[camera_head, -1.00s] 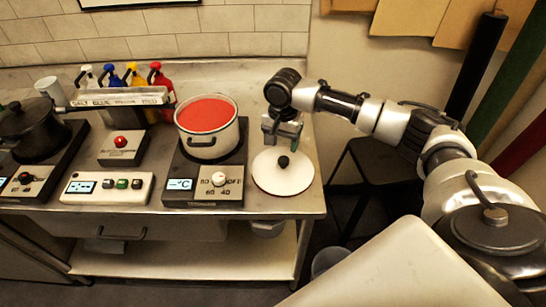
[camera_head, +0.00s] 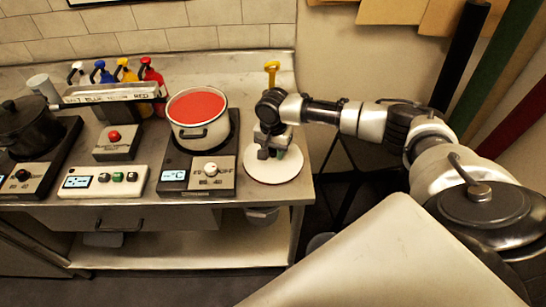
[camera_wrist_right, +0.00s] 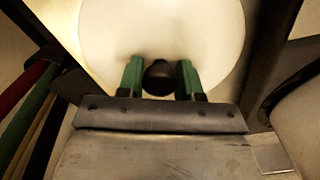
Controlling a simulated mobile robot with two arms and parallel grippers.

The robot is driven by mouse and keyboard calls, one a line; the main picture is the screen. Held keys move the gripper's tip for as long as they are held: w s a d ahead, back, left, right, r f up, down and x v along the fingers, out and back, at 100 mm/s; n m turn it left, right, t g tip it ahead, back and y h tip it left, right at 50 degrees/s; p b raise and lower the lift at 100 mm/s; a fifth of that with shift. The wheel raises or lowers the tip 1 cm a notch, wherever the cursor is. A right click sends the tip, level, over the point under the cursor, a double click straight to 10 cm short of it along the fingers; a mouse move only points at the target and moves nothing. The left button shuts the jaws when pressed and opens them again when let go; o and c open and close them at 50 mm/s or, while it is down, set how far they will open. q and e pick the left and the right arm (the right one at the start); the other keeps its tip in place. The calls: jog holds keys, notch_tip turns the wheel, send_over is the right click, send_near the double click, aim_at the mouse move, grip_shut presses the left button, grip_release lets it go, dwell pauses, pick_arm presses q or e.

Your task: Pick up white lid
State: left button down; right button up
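The white lid (camera_head: 262,172) is a flat round disc lying at the right end of the metal table. Its black knob (camera_wrist_right: 159,78) shows in the right wrist view, between the two green fingers of my right gripper (camera_wrist_right: 160,80). The fingers are open, with a small gap on each side of the knob. In the head view my right gripper (camera_head: 272,150) is over the lid and hides the knob. My left gripper is not in view.
A white pot of red liquid (camera_head: 197,107) stands on a hot plate just left of the lid. A control box (camera_head: 105,181), a red-button box (camera_head: 115,142), several coloured bottles (camera_head: 125,72) and a dark pot (camera_head: 25,125) are further left. The table's right edge is close to the lid.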

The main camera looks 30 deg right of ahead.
jog(key=shift+c, duration=2.5)
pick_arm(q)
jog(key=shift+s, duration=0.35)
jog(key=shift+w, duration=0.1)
